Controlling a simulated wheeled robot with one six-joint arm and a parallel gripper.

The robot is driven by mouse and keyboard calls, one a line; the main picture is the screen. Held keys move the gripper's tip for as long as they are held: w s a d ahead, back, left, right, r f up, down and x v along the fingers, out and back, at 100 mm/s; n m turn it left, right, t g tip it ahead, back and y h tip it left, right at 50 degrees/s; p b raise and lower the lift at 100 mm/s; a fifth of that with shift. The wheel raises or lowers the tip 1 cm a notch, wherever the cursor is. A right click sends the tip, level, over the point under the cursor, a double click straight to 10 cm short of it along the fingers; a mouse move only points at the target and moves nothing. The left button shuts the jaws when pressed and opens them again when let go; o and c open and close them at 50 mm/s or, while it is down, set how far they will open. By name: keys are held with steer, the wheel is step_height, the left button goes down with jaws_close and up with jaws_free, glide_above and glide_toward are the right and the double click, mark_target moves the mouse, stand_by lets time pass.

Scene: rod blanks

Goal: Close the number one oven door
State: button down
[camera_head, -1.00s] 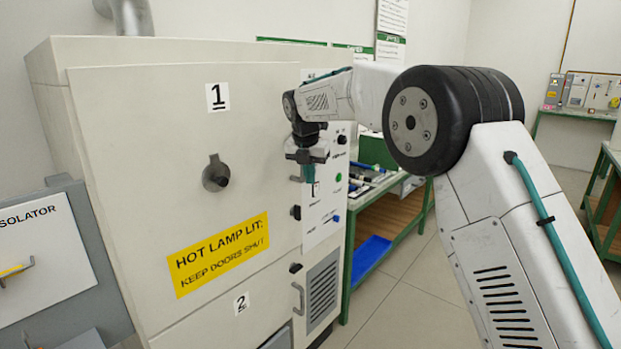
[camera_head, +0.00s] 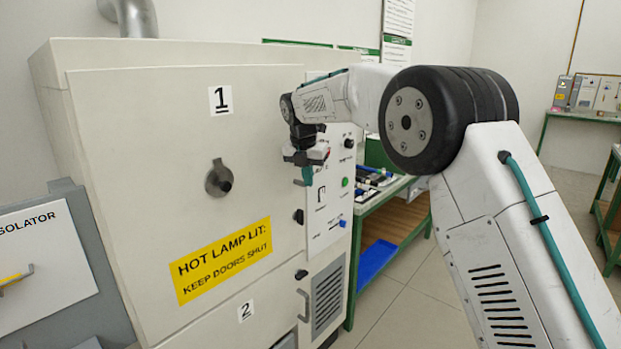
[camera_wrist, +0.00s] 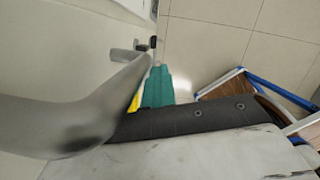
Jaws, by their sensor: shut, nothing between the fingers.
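The number one oven door (camera_head: 130,150) is the large cream upper door with a "1" label, a round grey knob (camera_head: 219,180) and a yellow hot-lamp sign. It looks nearly flush with the oven front; I cannot tell whether it is fully shut. My gripper (camera_head: 306,176) is at the door's right edge, pointing down, its teal fingers shut and empty. It partly hides a grey handle there. In the wrist view a large blurred grey handle bar (camera_wrist: 70,125) crosses the foreground beside the teal fingertips (camera_wrist: 158,88); contact cannot be told.
Door two (camera_head: 215,328) with its grey handle (camera_head: 303,305) is below. A control panel (camera_head: 328,205) with knobs is right of the door. A grey isolator cabinet (camera_head: 80,215) stands at left. A green-framed bench (camera_head: 390,215) is behind; floor between benches is clear.

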steer(key=s+d+r, duration=0.1)
steer(key=s+r, duration=0.5)
steer(key=r, duration=0.4)
steer(key=s+d+f+m+g, duration=0.1)
steer(key=s+f+m, duration=0.2)
steer(key=f+m, duration=0.35)
steer(key=s+d+f+m, duration=0.1)
steer(key=s+d+m, duration=0.5)
steer(key=s, duration=0.9)
steer(key=s+d+f+m, duration=0.1)
steer(key=s+d+m, duration=0.5)
steer(key=s+m, duration=0.4)
steer(key=s+d+f+m+y, duration=0.1)
steer(key=s+d+m, duration=0.6)
steer(key=s, duration=1.4)
steer(key=shift+s+f+m, duration=0.15)
steer(key=shift+f+m, duration=0.3)
steer(key=shift+m, duration=0.3)
